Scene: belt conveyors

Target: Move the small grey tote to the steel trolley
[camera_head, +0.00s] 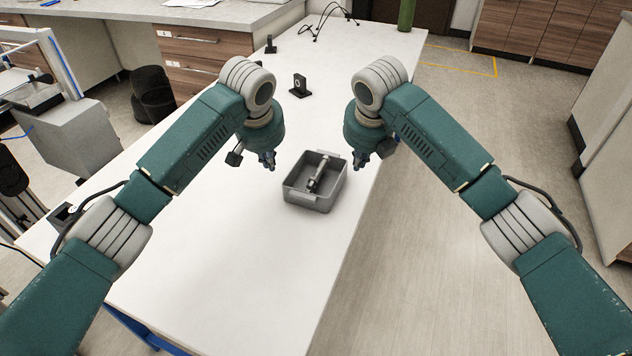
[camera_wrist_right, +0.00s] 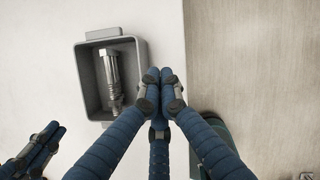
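The small grey tote (camera_head: 300,198) stands upright on the white table, with a metal bolt-like part (camera_head: 318,172) lying inside. My left gripper (camera_head: 268,161) is above the table, left of the tote and apart from it. My right gripper (camera_head: 361,160) is beside the tote's right side, near the table's right edge. In the right wrist view the tote (camera_wrist_right: 80,75) is left of the right gripper's blue fingers (camera_wrist_right: 160,78). These fingertips appear close together, with nothing visible between them; their opening is unclear. I cannot identify a steel trolley in either view.
The white table (camera_head: 230,270) is clear in front of the tote. A small black stand (camera_head: 300,86), dark cables (camera_head: 330,18) and a green cylinder (camera_head: 406,15) are farther back. Grey equipment (camera_head: 75,135) stands at left. Open floor (camera_head: 440,260) lies to the right.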

